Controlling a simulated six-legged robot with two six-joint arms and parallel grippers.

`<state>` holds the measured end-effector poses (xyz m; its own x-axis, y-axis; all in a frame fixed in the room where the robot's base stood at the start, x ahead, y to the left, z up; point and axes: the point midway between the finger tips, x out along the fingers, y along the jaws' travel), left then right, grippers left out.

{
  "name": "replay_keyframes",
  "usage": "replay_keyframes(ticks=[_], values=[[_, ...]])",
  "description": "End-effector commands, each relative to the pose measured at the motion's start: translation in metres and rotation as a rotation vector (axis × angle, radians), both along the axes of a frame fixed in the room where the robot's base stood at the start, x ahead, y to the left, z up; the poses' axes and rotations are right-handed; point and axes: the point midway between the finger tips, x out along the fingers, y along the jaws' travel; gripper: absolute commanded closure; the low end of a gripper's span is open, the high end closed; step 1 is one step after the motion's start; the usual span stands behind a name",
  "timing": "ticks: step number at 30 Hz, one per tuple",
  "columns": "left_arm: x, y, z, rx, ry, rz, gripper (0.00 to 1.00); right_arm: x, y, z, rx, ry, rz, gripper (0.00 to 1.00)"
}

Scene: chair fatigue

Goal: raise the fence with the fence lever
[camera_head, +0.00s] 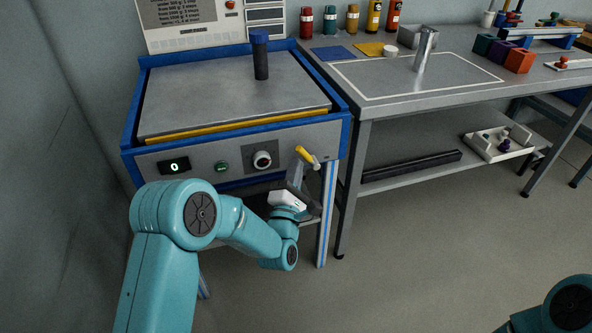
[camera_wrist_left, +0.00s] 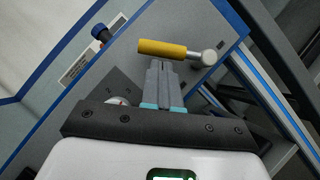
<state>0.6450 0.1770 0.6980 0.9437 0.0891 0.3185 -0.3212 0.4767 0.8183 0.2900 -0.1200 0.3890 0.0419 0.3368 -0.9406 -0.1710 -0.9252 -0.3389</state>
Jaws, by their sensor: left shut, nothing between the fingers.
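The fence lever (camera_head: 306,156) has a yellow grip on a metal hub and sits on the right of the machine's grey front panel. In the left wrist view the lever's yellow grip (camera_wrist_left: 163,48) lies across the picture, just past my fingertips. My left gripper (camera_head: 297,165) is shut and empty, its fingertips at or just short of the grip. Whether they touch it I cannot tell. A yellow strip (camera_head: 240,124), perhaps the fence, lies low along the front edge of the grey machine top. My right gripper is out of view.
The front panel (camera_head: 215,155) carries a display reading 0, a green button (camera_head: 222,167) and a dial (camera_head: 262,159). A dark post with a blue cap (camera_head: 260,55) stands on the top. A workbench (camera_head: 450,75) with bottles and coloured blocks adjoins at right.

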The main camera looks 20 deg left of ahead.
Motion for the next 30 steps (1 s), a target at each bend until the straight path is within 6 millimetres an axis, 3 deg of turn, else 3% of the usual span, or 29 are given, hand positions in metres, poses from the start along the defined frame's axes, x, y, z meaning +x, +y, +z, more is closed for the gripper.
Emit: replay_keyframes(ticks=[30], values=[[0.0024, -0.0039, 0.0077, 0.086, 0.057, -0.001, 1.00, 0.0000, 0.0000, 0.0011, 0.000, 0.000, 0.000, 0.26]])
